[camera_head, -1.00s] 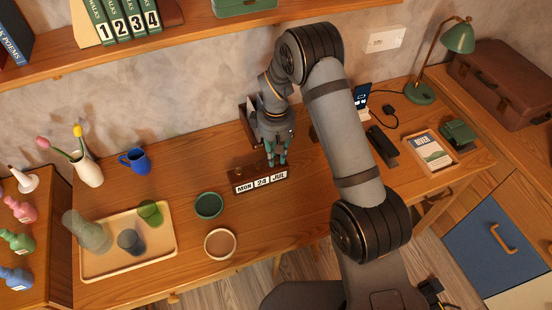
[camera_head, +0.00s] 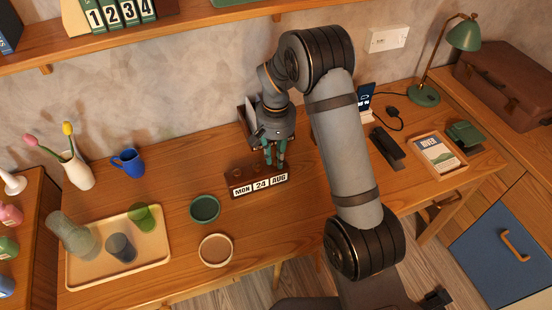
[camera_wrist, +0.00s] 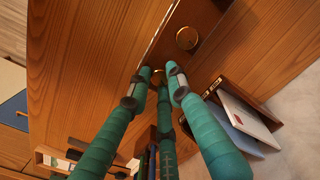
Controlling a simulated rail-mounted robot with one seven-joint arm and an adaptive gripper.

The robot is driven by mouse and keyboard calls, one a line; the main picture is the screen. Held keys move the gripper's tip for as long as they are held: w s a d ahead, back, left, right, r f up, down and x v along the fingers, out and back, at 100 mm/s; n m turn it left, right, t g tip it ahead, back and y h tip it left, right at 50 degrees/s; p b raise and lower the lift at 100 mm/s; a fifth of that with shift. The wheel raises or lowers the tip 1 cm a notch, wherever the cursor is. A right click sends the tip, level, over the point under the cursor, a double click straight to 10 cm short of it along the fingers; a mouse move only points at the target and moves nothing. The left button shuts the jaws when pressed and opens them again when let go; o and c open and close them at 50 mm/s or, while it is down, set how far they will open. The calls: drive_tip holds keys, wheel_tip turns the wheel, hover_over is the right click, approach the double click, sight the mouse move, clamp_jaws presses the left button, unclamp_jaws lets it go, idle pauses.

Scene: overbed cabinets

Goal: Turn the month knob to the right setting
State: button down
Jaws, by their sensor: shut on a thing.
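The wooden desk calendar (camera_head: 232,180) stands on the desk, its white tiles reading MON, 24 and AUG. The month tile (camera_head: 278,178) is at its right end. My gripper (camera_head: 275,165) points down behind that end, its green fingers shut on the month knob (camera_wrist: 158,73). In the wrist view the fingertips (camera_wrist: 155,79) close around this brass knob and mostly hide it. Another round brass knob (camera_wrist: 187,38) shows uncovered on the calendar's top.
A green bowl (camera_head: 205,209) and a pale-rimmed bowl (camera_head: 216,250) sit left of and in front of the calendar. A tray (camera_head: 83,273) with cups is further left. A letter holder (camera_wrist: 211,91) stands close by.

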sight(276, 161)
drive_tip(key=shift+m, duration=0.3)
drive_tip(key=c, duration=1.6)
unclamp_jaws()
drive_tip(key=shift+o, duration=0.2)
wheel_tip(276, 161, up, 12)
wheel_tip(276, 161, down, 12)
